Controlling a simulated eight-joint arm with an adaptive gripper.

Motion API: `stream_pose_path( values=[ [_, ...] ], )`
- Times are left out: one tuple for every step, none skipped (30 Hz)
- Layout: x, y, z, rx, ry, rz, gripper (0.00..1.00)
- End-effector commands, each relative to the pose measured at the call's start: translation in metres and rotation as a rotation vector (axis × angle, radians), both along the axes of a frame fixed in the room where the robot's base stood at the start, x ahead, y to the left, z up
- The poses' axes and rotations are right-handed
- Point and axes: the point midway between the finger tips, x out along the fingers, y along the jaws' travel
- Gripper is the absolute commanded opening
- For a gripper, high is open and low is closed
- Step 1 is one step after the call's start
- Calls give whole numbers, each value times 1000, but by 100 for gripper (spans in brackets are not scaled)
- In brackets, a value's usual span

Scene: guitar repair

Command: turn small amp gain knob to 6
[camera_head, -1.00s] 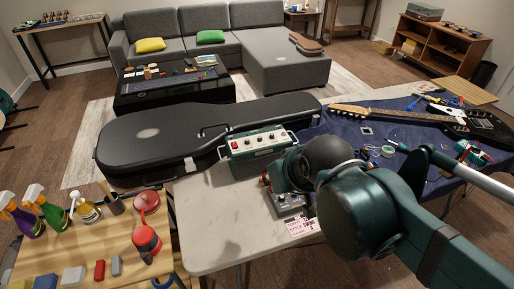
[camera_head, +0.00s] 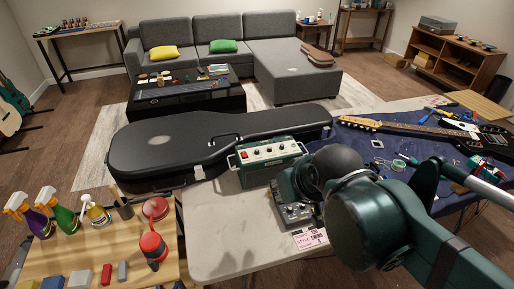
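The small amp (camera_head: 262,172) is a dark green box on the table. Its pale top panel (camera_head: 270,153) carries a red piece at the left and several small knobs. Which knob is the gain knob, and its setting, are too small to read. My arm's dark green links (camera_head: 372,222) reach in from the lower right. The arm's far end is just right of and in front of the amp.
A black guitar case (camera_head: 190,145) lies behind the amp. A grey pedal-like box (camera_head: 293,214) and a pink-and-white card (camera_head: 309,238) lie in front of it. A dark guitar (camera_head: 430,132) and small tools lie on a blue mat at the right. The table's front left (camera_head: 225,225) is clear.

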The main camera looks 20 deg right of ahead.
Motion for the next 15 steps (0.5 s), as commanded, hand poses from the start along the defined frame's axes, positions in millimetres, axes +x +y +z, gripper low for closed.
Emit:
stream_pose_path(
  values=[
    [3,0,5,-8,4,11,26],
    [5,0,7,-15,8,20,26],
    [8,0,9,-23,14,34,26],
    [10,0,11,-31,19,45,26],
    [13,0,14,-40,24,58,26],
    [16,0,17,-51,32,75,26],
    [19,0,20,-61,37,90,26],
    [22,0,22,-70,43,105,26],
    [26,0,25,-84,52,126,26],
    [29,0,27,-95,58,143,26],
    [32,0,30,-104,65,159,26],
    [37,0,33,-117,73,181,26],
    [40,-1,35,-128,79,198,26],
    [43,-1,36,-137,86,214,26],
    [47,-1,39,-150,95,237,26]
  ],
)
